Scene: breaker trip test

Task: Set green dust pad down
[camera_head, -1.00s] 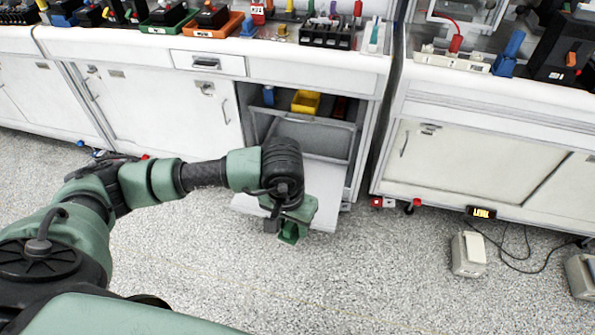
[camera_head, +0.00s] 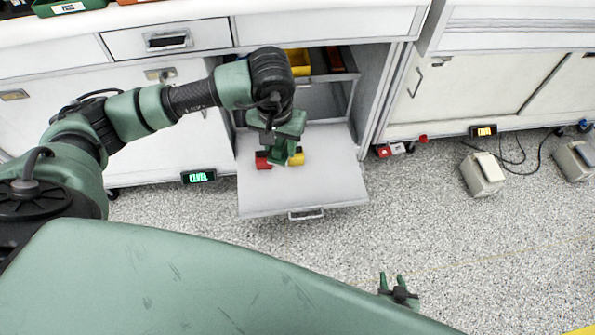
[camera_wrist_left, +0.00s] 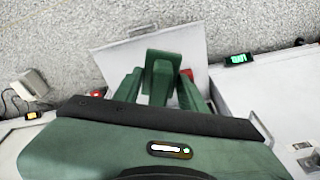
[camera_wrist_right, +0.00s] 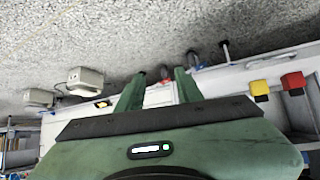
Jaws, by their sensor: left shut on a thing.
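The green dust pad (camera_wrist_left: 163,66) is between the fingers of my left gripper (camera_wrist_left: 158,85) in the left wrist view. In the head view my left gripper (camera_head: 281,150) is shut on it, low over the flat white panel (camera_head: 315,190) in front of the open cabinet. A red object (camera_head: 263,161) and a yellow object (camera_head: 297,158) lie on the panel on either side of the gripper. The arm partly hides the pad, and I cannot tell whether it touches the panel. My right gripper (camera_head: 398,287) is open and empty; its spread fingers also show in the right wrist view (camera_wrist_right: 158,88).
The cabinet interior holds a yellow bin (camera_head: 298,62). The worktop (camera_head: 230,33) overhangs it. A green-lit display (camera_head: 198,176) stands on the floor left of the panel. Beige boxes (camera_head: 483,174) with cables lie right. The front part of the panel is clear.

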